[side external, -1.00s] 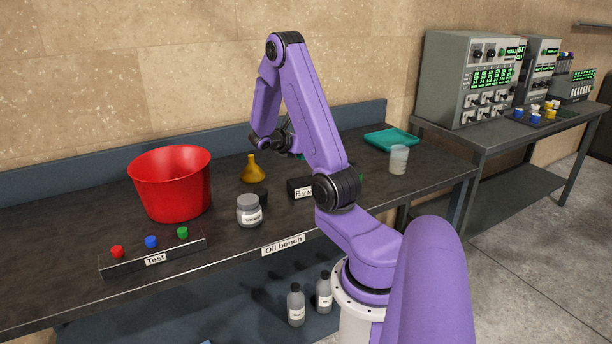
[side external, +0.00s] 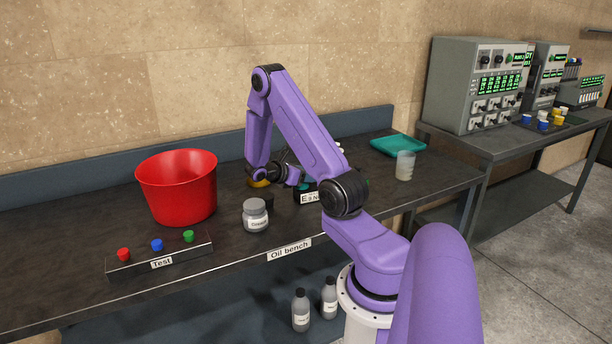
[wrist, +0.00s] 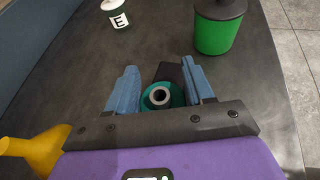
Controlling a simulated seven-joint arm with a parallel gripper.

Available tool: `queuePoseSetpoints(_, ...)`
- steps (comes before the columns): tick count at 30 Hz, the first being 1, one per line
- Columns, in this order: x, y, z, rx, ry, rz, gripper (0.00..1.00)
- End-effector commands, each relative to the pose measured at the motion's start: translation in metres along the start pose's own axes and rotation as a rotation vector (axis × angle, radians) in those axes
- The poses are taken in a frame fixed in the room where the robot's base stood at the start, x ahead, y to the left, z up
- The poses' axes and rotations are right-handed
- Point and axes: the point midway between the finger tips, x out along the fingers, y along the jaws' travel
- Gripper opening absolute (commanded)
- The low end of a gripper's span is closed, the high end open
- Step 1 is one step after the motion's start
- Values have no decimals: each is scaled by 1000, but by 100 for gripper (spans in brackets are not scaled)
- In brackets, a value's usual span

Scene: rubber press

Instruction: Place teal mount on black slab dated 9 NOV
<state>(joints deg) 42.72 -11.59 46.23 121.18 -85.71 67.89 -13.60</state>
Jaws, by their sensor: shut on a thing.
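The teal mount (wrist: 160,97) is between the two blue-grey fingers of my gripper (wrist: 162,90), which is shut on it. A round grey piece with a dark hole shows in the mount's middle. The black slab (wrist: 170,72) shows just beyond and beneath the mount in the wrist view. In the side view the slab's white label (side external: 309,198) reads "E" and "9 N", the rest hidden by my arm. There my gripper (side external: 300,182) is low, with a bit of teal right at the slab. I cannot tell whether the mount touches the slab.
A yellow funnel (wrist: 32,148) is close on the left of my gripper. A green jar (wrist: 217,36) and a white container marked E (wrist: 119,18) stand beyond. A grey jar (side external: 255,215), red bucket (side external: 178,190), beaker (side external: 404,166) and teal tray (side external: 399,147) are on the bench.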

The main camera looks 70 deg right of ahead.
Motion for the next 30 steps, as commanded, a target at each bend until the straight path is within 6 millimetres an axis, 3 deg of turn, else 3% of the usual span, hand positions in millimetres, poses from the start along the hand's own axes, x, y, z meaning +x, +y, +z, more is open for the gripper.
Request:
queuePoseSetpoints(13, 2, 0, -5, 0, -1, 1, 17)
queuePoseSetpoints(14, 2, 0, -5, 1, 0, 1, 62)
queuePoseSetpoints(15, 2, 0, -4, 1, 0, 1, 75)
queuePoseSetpoints(16, 2, 0, -4, 1, 0, 1, 78)
queuePoseSetpoints(27, 1, 0, -1, 1, 0, 0, 78)
queuePoseSetpoints(30, -11, 1, -2, 0, 0, 4, 78)
